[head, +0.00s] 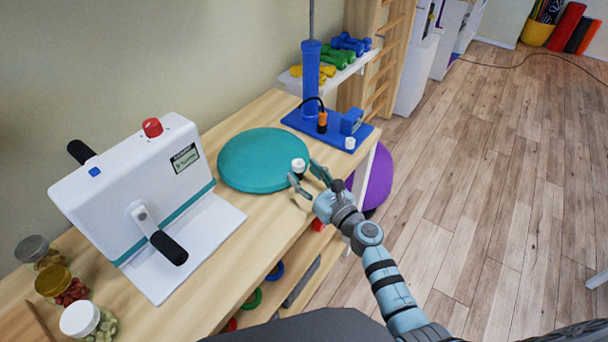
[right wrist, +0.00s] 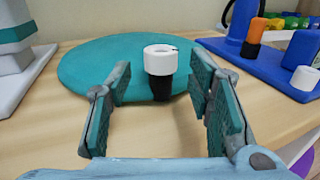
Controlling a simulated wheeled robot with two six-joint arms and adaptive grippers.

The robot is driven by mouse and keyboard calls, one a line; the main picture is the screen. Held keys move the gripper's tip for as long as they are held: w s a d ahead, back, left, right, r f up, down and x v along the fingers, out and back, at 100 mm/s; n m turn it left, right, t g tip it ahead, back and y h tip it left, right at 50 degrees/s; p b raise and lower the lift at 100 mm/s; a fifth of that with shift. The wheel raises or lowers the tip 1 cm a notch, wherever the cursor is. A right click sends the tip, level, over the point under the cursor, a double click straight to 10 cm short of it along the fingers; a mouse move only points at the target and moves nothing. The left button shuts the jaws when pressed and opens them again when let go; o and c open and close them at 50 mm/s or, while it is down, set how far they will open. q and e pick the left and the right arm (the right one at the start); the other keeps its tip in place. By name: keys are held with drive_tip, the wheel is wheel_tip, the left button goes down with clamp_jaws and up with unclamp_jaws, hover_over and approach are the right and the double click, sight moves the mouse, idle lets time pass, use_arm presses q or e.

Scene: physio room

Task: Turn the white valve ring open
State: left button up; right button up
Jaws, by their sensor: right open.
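The white valve ring (right wrist: 159,59) sits on a short black stem at the near edge of the round teal cushion (right wrist: 85,70). In the head view the ring (head: 298,164) is at the cushion's (head: 262,160) right edge. My right gripper (head: 308,178) is open just in front of the ring. In the right wrist view its fingers (right wrist: 160,95) stand apart on either side of the valve, the ring lying beyond the tips and between them. No contact with the ring shows. My left gripper is not in view.
A white pedal machine (head: 140,190) stands left on the wooden table (head: 225,275), with several jars near it. A blue stand (head: 325,130) with an orange-and-black part and a small white knob (head: 350,143) is behind right. Open floor lies right.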

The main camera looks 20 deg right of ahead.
drive_tip(key=shift+w+a, duration=0.1)
drive_tip(key=shift+w, duration=0.3)
drive_tip(key=shift+c, duration=0.9)
clamp_jaws()
drive_tip(key=shift+w+d+f+n+g+y+b, duration=0.1)
drive_tip(key=shift+d+n+g+y+b, duration=0.1)
drive_tip(key=shift+n+g+y+b, duration=0.6)
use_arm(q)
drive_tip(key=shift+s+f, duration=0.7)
use_arm(e)
drive_tip(key=shift+y, duration=0.3)
drive_tip(key=shift+o, duration=0.9)
unclamp_jaws()
drive_tip(key=shift+t, duration=0.3)
